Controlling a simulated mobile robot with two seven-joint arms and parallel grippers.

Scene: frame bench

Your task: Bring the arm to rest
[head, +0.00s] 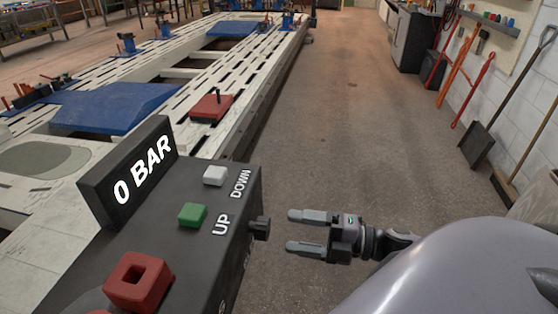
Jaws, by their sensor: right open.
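My right gripper (308,231) is open and empty, with its two fingers pointing left. It is just to the right of the dark control box (190,245), near a small black knob (262,228) on the box's side. A gap shows between the fingertips and the knob in the picture. The box carries a white DOWN button (215,175), a green UP button (192,215) and a red square part (138,281). A sign on it (130,173) reads 0 BAR. My left gripper is not in view.
A slotted frame bench (255,75) with blue panels (125,105) and a red block (211,107) extends behind the box. Open floor (340,115) lies behind my right gripper. A shovel (478,145), a broom (505,185) and red tools (473,90) line the right wall.

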